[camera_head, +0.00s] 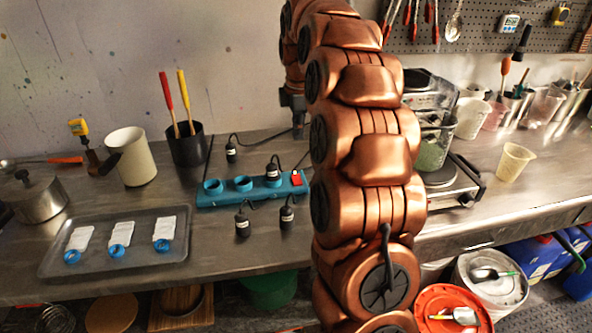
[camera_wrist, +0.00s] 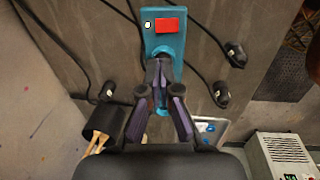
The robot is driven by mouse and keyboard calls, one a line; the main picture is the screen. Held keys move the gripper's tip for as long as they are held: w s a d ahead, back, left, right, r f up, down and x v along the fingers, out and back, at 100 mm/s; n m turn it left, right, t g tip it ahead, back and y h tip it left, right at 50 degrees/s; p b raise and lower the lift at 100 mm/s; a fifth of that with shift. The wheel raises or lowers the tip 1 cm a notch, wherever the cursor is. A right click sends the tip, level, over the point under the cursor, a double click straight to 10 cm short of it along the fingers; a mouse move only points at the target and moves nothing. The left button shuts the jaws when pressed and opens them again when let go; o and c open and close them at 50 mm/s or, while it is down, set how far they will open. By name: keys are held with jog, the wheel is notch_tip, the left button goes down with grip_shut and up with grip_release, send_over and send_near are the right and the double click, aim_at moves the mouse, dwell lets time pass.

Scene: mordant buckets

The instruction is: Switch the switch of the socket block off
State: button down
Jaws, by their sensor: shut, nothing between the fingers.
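The teal socket block (camera_head: 217,198) lies on the steel bench in the head view, with round blue sockets along it and a black plug (camera_head: 272,172) in the socket nearest the switch. Its red switch (camera_head: 297,180) is at the right end. In the wrist view the block (camera_wrist: 178,47) runs away under my gripper, with the red switch (camera_wrist: 171,25) and a small pale spot beside it in plain view. My gripper (camera_head: 298,130) is shut and empty, pointing down above the block's far side. In the wrist view my gripper (camera_wrist: 158,68) partly hides the sockets.
Loose black plugs (camera_head: 243,223) (camera_head: 287,217) lie in front of the block, and another plug (camera_head: 231,153) lies behind it. Cables cross the bench. A grey tray (camera_head: 60,262) with white strips and blue rings is at left. A black pot (camera_head: 187,150) stands behind.

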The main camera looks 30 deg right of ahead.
aim_at(297, 180)
jog(key=shift+f, duration=0.1)
jog(key=f+p, duration=0.1)
jog(key=f, duration=0.3)
jog(key=w+f+p, duration=0.1)
jog(key=f, duration=0.4)
jog(key=f+p, duration=0.2)
jog(key=f, duration=0.2)
jog(key=shift+w+d+f, duration=0.3)
jog(key=shift+w+f+b, duration=0.15)
jog(key=shift+f+b, duration=0.15)
jog(key=shift+f, duration=0.05)
jog(key=shift+r, duration=0.1)
jog(key=shift+s+a+r+b, duration=0.15)
jog(key=shift+s+a+b, duration=0.15)
jog(key=shift+s, duration=0.5)
